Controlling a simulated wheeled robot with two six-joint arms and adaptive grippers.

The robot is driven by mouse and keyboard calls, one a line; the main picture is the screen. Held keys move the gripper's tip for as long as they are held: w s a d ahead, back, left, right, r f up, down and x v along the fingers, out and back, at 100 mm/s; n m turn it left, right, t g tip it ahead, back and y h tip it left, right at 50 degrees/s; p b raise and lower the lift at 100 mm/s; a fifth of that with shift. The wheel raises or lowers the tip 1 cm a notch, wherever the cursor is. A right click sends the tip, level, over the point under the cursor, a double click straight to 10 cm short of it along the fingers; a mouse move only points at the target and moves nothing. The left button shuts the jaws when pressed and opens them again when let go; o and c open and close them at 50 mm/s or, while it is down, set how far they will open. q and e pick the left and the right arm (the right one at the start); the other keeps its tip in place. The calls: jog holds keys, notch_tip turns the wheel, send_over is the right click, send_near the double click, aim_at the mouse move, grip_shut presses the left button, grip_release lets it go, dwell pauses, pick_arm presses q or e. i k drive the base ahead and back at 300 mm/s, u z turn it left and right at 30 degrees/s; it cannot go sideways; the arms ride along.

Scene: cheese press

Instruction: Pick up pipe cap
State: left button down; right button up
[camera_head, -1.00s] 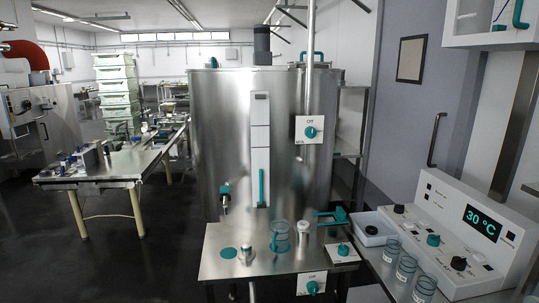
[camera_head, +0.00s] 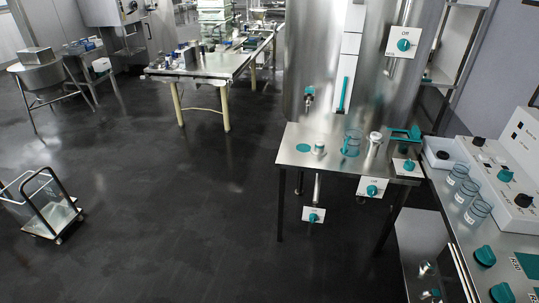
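Small metal fittings stand on the steel table (camera_head: 335,170) in front of the large tank. One short metal piece with a teal rim (camera_head: 318,149) is beside a flat teal disc (camera_head: 303,147) at the table's left. A pale-topped metal cylinder (camera_head: 374,143) stands upright to the right of a clear teal jug (camera_head: 351,142). I cannot tell which of these is the pipe cap. Neither of my grippers shows in the head view.
A steel tank (camera_head: 330,60) stands behind the table. Several glass beakers (camera_head: 467,192) and a control panel (camera_head: 505,165) are on the right bench. A wheeled cart (camera_head: 45,205) is at the left. The dark floor (camera_head: 180,220) between is clear.

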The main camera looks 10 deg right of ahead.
aim_at(319, 150)
jog(key=u, duration=0.75)
jog(key=i, duration=1.75)
jog(key=z, duration=1.4)
jog(key=i, duration=0.7)
jog(key=z, duration=0.75)
